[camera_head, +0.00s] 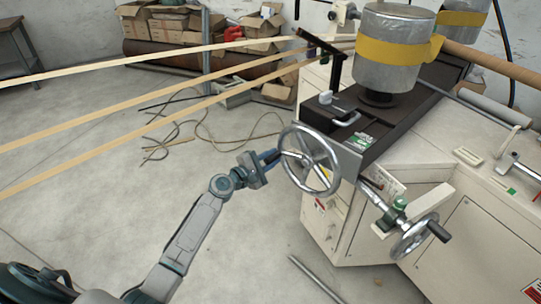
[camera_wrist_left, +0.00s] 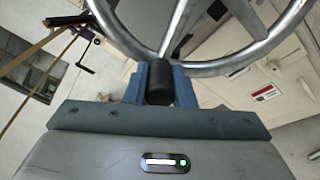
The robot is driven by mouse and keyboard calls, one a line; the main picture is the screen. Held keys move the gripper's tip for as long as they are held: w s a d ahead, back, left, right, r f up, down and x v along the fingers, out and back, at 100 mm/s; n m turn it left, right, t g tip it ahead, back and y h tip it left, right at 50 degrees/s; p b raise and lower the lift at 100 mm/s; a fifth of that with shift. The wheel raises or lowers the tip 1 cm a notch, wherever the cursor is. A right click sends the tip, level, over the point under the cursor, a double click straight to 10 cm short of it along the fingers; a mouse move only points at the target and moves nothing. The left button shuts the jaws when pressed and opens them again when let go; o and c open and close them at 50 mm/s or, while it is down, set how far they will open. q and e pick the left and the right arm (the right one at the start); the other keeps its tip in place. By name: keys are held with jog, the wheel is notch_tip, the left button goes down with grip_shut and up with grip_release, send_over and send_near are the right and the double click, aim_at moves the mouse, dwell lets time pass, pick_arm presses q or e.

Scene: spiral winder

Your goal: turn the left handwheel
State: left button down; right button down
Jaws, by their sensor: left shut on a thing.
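The left handwheel (camera_head: 335,166) is a spoked metal wheel on the front of the winder's dark top housing. Its black handle (camera_wrist_left: 159,82) sticks out toward the camera in the left wrist view. My left gripper (camera_head: 268,158) reaches the wheel's left side in the head view. In the left wrist view its blue fingers (camera_wrist_left: 160,84) stand on both sides of the black handle and are shut on it. The wheel's rim (camera_wrist_left: 245,57) and a spoke show behind the handle. My right gripper is in neither view.
A second, smaller handwheel (camera_head: 410,240) with a black handle sits lower right on the cream machine (camera_head: 372,240). A metal drum (camera_head: 388,75) with a yellow band stands above. Paper strips (camera_head: 130,117) cross at the left. Cables and a bar lie on the floor.

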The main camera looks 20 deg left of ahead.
pick_arm(q)
jog(key=shift+d+f+n, duration=0.1)
jog(key=shift+f+n, duration=0.15)
jog(key=shift+n, duration=0.05)
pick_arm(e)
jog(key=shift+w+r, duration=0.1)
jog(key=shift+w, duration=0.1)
pick_arm(q)
jog(key=c, duration=1.2)
grip_release()
jog(key=shift+c, duration=0.2)
jog(key=shift+s, duration=0.25)
jog(key=b+v, duration=0.1)
jog(key=v, duration=0.9)
jog(key=shift+s+b, duration=0.2)
jog(key=shift+b, duration=0.2)
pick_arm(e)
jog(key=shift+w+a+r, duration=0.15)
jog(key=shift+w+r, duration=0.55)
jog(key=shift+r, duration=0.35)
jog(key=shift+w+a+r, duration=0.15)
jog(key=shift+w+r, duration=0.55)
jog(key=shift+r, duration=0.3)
